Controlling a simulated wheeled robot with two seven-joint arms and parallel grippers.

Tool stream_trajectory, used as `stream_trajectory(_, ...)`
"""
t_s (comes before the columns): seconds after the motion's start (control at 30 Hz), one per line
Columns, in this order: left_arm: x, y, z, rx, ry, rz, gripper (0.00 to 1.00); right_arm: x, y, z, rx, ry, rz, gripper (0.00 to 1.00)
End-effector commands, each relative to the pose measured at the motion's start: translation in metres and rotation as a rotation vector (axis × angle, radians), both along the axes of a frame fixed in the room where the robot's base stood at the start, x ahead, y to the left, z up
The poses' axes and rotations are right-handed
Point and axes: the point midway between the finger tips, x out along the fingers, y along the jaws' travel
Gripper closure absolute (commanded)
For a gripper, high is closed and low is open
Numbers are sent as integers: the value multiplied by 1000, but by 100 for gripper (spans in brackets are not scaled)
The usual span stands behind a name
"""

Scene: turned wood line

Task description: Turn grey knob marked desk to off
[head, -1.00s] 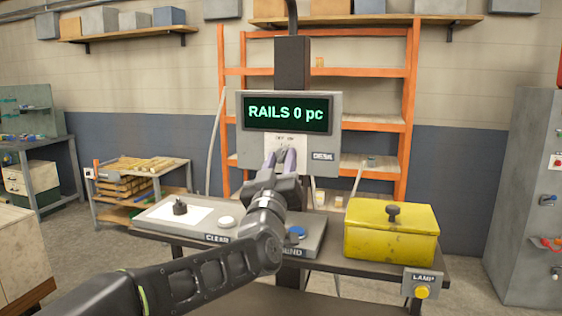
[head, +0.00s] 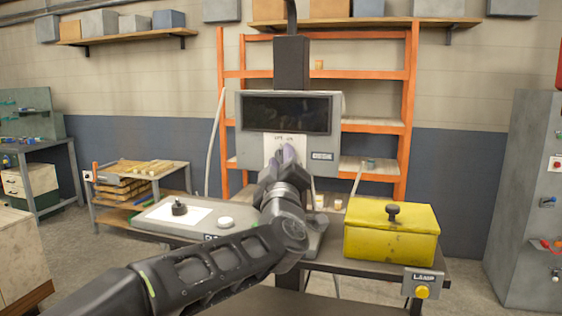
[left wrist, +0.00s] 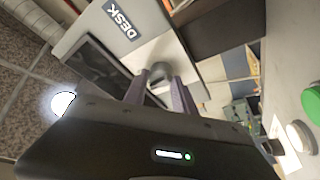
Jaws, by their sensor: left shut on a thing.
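The grey knob (left wrist: 160,71) sits on a pale plate on the front of the grey display box (head: 240,142). The word DESK (head: 322,156) is on the box beside it, and it also shows in the left wrist view (left wrist: 122,20). My left gripper (head: 285,158) is shut on the knob, its two purple-grey fingers (left wrist: 160,86) on either side of it. The fingers hide most of the knob in the head view, and I cannot read its markings. The screen (head: 288,113) is dark. My right gripper is not in view.
Below the box is a console with a black knob (head: 179,207) and a white button (head: 225,222). A yellow lidded box (head: 391,236) stands to the right, above a yellow LAMP button (head: 422,291). An orange shelf rack (head: 408,110) stands behind.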

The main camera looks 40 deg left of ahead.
Motion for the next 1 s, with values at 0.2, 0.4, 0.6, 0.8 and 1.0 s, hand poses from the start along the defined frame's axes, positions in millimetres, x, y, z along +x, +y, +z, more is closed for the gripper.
stream_trajectory(0.2,0,-1,2,-153,-54,0,100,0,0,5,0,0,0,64)
stream_trajectory(0.4,0,-1,2,-243,-85,0,100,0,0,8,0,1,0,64)
stream_trajectory(0.6,0,-1,2,-278,-97,0,100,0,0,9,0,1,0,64)
stream_trajectory(0.8,0,-1,2,-283,-99,1,100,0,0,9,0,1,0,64)
stream_trajectory(1.0,0,-1,2,-282,-100,0,65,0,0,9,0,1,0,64)
